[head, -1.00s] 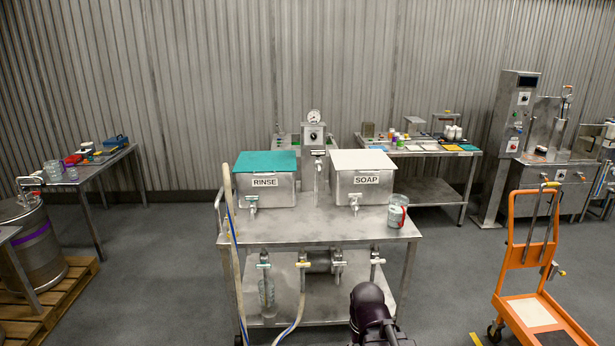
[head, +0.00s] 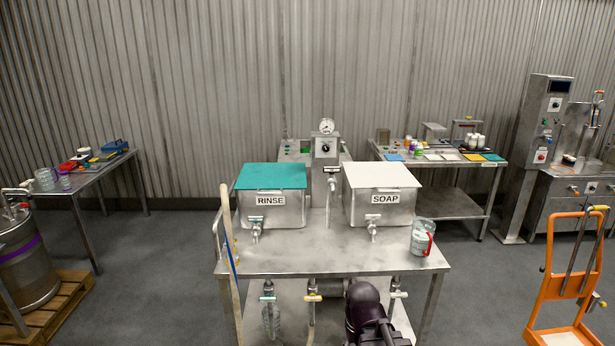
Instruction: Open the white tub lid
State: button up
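The white lid (head: 381,174) lies closed on top of the steel tub (head: 381,208) labelled SOAP, on the right half of the steel cart's top. The tub has a small tap at its front. A dark rounded part of my arm shows at the bottom centre of the head view, in front of the cart and below the tub. My gripper itself is out of view.
A RINSE tub (head: 271,209) with a teal lid stands to the left on the cart (head: 330,262). A clear jug (head: 421,238) with a red handle stands right of the SOAP tub. A pressure gauge (head: 327,126) rises behind. An orange hand truck (head: 570,265) stands at right.

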aim_at(375, 175)
jog(key=u, duration=0.2)
jog(key=i, duration=1.2)
jog(key=u, duration=0.15)
